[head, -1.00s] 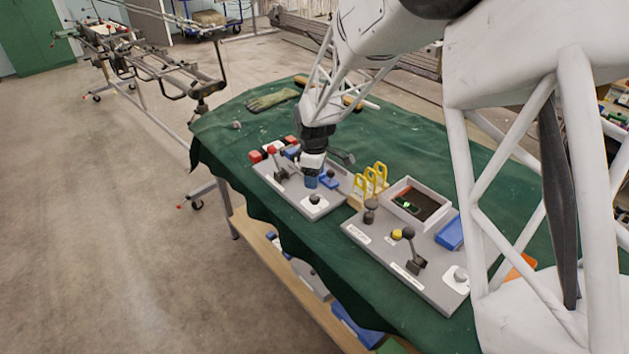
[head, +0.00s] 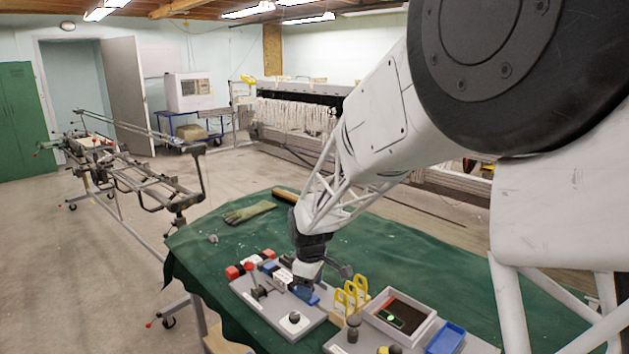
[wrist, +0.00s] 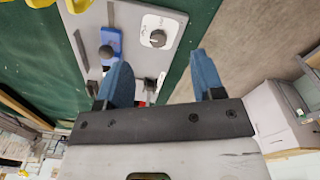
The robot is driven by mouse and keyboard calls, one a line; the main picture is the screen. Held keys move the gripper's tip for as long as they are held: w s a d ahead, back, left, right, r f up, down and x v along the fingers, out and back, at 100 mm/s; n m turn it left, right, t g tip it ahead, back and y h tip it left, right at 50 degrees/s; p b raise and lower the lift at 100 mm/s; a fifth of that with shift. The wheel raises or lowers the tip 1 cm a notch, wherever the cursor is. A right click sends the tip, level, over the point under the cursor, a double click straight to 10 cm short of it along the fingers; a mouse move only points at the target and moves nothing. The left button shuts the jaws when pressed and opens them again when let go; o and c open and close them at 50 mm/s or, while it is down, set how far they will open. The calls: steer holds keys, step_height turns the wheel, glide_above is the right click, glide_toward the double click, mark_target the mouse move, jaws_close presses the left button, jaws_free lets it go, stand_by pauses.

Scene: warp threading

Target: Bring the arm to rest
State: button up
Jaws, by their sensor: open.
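My gripper (wrist: 162,85) has two blue fingers spread apart with nothing between them in the wrist view. In the head view my gripper (head: 303,285) hangs at the left grey control panel (head: 262,309) on the green-covered table (head: 400,252). The wrist view shows a panel with a white-plated round knob (wrist: 158,38) and a blue slider with a dark ball knob (wrist: 106,52) beyond the fingers. I cannot tell from these views whether the fingertips touch the panel.
Yellow-handled tools (head: 350,297) stand right of the gripper. A grey tray (head: 402,317) and a blue box (head: 446,337) sit farther right. A glove (head: 249,212) lies at the back of the table. A metal frame (head: 140,172) stands on the floor at left.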

steer(key=s+d+r+m+t, duration=0.1)
steer(key=s+d+r+m, duration=0.2)
steer(key=s+d+r, duration=0.4)
steer(key=s+d+r+m, duration=0.4)
steer(key=s+d+r, duration=0.1)
steer(key=s, duration=0.4)
steer(key=s+d+r+m, duration=0.1)
steer(key=s+d+m, duration=0.2)
steer(key=s, duration=0.7)
steer(key=s+d+r+m+t, duration=0.1)
steer(key=s+d+m, duration=0.3)
steer(key=s, duration=0.6)
steer(key=shift+d+r, duration=0.2)
steer(key=shift+d, duration=0.2)
